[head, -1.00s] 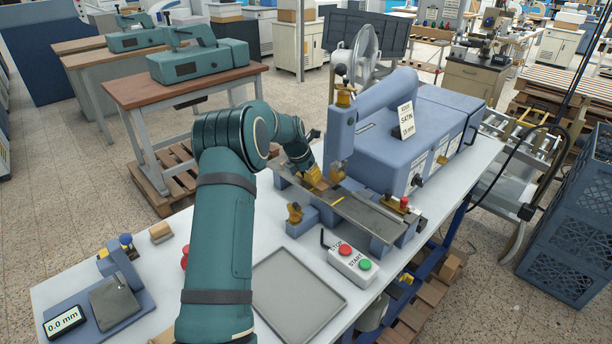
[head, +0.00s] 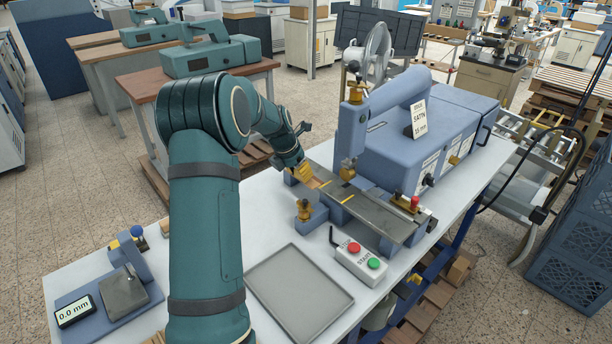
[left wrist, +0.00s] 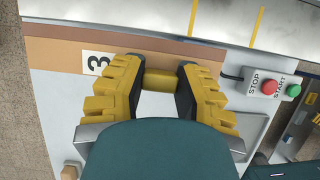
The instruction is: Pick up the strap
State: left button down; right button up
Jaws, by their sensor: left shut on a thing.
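The strap (left wrist: 215,58) is a flat tan-brown strip with a white label "3" at its left part in the left wrist view. It runs along the edge of the grey metal bed (left wrist: 225,20). The gripper and arm hide most of the strap there. My right gripper is not in view.
The blue press (head: 400,145) stands on the white table just right of my left gripper. A stop/start box (head: 358,262) and an empty grey tray (head: 298,292) lie in front. A gauge reading 0.0 mm (head: 74,312) stands at the left.

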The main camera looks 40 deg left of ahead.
pick_arm(q)
notch_tip(320, 180, up, 11)
jog(key=p, duration=0.1)
dwell(0.4)
jog(key=shift+r+p, duration=0.1)
jog(key=shift+p, duration=0.55)
jog(key=a+p, duration=0.2)
jog(key=a, duration=0.1)
jog(key=shift+w, duration=0.15)
dwell(0.7)
jog(key=shift+p, duration=0.35)
jog(key=shift+r+p, duration=1.25)
jog(key=shift+r, duration=0.75)
